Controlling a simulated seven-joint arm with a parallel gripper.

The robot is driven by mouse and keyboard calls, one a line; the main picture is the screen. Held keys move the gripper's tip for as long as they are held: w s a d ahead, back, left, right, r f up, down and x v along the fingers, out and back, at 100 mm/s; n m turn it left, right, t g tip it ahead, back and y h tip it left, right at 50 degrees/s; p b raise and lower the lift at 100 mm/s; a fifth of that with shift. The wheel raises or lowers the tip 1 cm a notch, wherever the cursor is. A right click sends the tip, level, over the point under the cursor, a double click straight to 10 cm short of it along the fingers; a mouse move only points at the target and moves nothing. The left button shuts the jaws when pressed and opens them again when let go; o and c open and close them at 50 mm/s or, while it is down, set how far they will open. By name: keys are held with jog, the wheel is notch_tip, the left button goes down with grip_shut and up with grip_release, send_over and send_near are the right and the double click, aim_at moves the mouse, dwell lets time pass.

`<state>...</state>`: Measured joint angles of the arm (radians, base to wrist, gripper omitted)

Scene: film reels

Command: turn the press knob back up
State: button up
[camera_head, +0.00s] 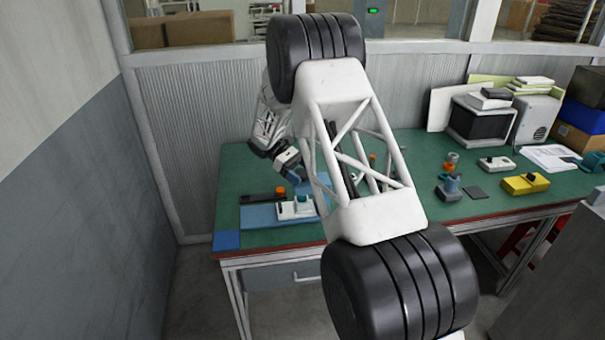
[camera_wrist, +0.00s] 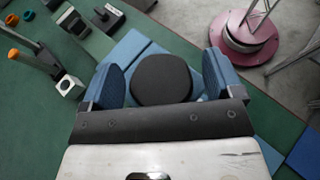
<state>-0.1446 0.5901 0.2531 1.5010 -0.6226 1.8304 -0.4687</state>
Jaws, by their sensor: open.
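In the wrist view, my gripper (camera_wrist: 162,68) is open, with one blue finger on each side of a dark round knob-like thing (camera_wrist: 163,84). It looks like the top of the press knob, but I cannot be sure. Narrow gaps seem to show on both sides, and I cannot tell whether a finger touches it. In the head view, my gripper (camera_head: 296,174) is low over the left part of the green table (camera_head: 262,239). My own arm hides much of this area, and I cannot make out the knob there.
Right of my arm lie a yellow box (camera_head: 524,184) and several devices. A red stool base (camera_wrist: 236,34) stands on the floor.

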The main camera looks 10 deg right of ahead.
jog(key=v, duration=0.7)
jog(key=shift+w+a, duration=0.25)
jog(key=shift+a, duration=0.05)
jog(key=shift+r, duration=0.25)
jog(key=s+d+r+m+t+y, duration=0.2)
jog(key=s+d+r+t+y, duration=0.15)
jog(key=s+r, duration=0.8)
jog(key=s+d+r+m+t+y, duration=0.2)
jog(key=s+d+r, duration=0.2)
jog(key=s+r, duration=0.75)
jog(key=s+f+m+t+y, duration=0.2)
jog(key=s+t, duration=0.1)
jog(key=s, duration=1.4)
jog(key=s+f+m+t+y, duration=0.2)
jog(key=s+m+t, duration=0.1)
jog(key=s, duration=1.5)
jog(key=shift+s+f, duration=0.25)
jog(key=shift+f, duration=0.1)
